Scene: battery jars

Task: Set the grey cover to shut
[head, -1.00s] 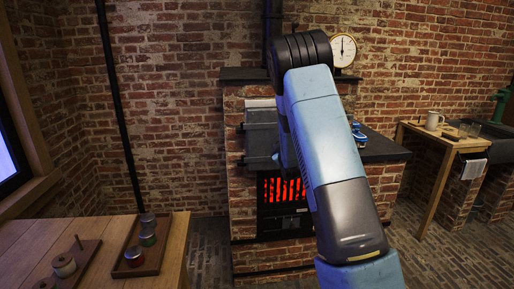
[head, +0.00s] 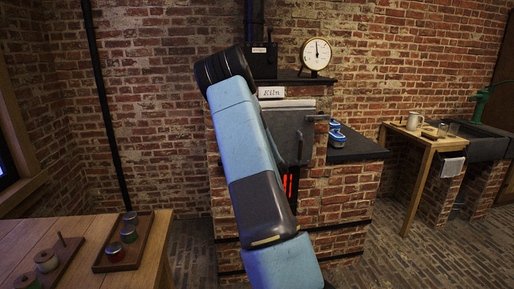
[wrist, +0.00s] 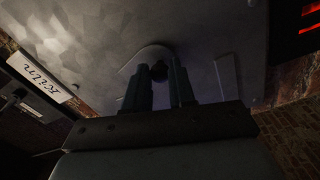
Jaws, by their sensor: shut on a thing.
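The grey cover (head: 290,125) is a flat metal plate on the front of the brick kiln, above a glowing red grate (head: 289,187). My arm hides its left part in the head view, so I cannot tell whether it lies flush with the kiln. In the wrist view the cover (wrist: 95,45) fills the upper picture. My gripper (wrist: 164,78) is at the cover, its two fingers shut on a dark knob (wrist: 159,71) that seems to be the cover's handle. In the head view my gripper is hidden behind my arm.
A sign reading "Kiln" (head: 271,92) is above the cover. A clock (head: 317,55) stands on the kiln's top ledge. Blue items (head: 336,133) sit on the dark side counter (head: 358,149). A wooden table with a tray (head: 106,264) is at lower left, a side table (head: 430,139) at right.

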